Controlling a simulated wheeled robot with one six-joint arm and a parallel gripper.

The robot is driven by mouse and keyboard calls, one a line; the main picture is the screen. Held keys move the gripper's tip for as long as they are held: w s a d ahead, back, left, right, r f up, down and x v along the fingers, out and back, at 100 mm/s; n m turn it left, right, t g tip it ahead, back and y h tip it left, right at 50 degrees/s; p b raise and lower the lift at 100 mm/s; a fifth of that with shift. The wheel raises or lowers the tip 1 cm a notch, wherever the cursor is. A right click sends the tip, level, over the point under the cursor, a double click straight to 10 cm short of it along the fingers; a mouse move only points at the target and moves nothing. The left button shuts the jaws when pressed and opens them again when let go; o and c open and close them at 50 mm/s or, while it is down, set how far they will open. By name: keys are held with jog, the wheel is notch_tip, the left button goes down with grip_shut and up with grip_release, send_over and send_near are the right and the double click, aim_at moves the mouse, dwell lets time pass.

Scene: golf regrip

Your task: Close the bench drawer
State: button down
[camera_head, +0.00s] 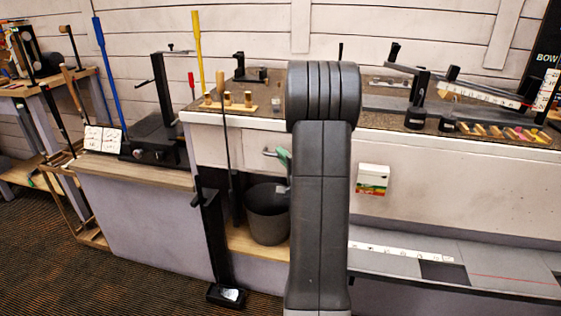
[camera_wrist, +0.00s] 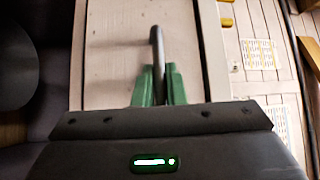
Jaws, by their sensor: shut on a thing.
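The bench drawer has a pale front (camera_head: 248,141) under the bench top in the head view. Its front also fills much of the wrist view (camera_wrist: 112,55). A grey bar handle (camera_wrist: 156,45) stands out from that front. My gripper (camera_wrist: 155,82) has green fingers, one on each side of the handle, and is shut on it. In the head view my gripper (camera_head: 284,157) shows only as a bit of green beside the handle (camera_head: 268,152). My arm hides the rest. How far the drawer stands out from the bench is hard to tell.
A dark grey bin (camera_head: 267,215) stands on the low shelf below the drawer. A golf club (camera_head: 226,120) leans upright at the bench's left end. A small box (camera_head: 372,179) is on the bench front to the right. Tools cover the bench top. Carpet at lower left is clear.

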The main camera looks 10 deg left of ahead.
jog(key=shift+w+r, duration=0.1)
jog(key=shift+w, duration=0.05)
jog(key=c, duration=1.8)
grip_release()
jog(key=shift+o, duration=0.2)
jog(key=shift+d, duration=0.1)
jog(key=v, duration=1.3)
jog(key=shift+s+d+p, duration=0.15)
jog(key=shift+s+p, duration=0.15)
jog(key=shift+s, duration=0.05)
jog(key=x, duration=1.4)
jog(key=shift+d+f+b, duration=0.1)
jog(key=shift+f+b, duration=0.1)
jog(key=shift+b, duration=0.15)
jog(key=shift+s, duration=0.65)
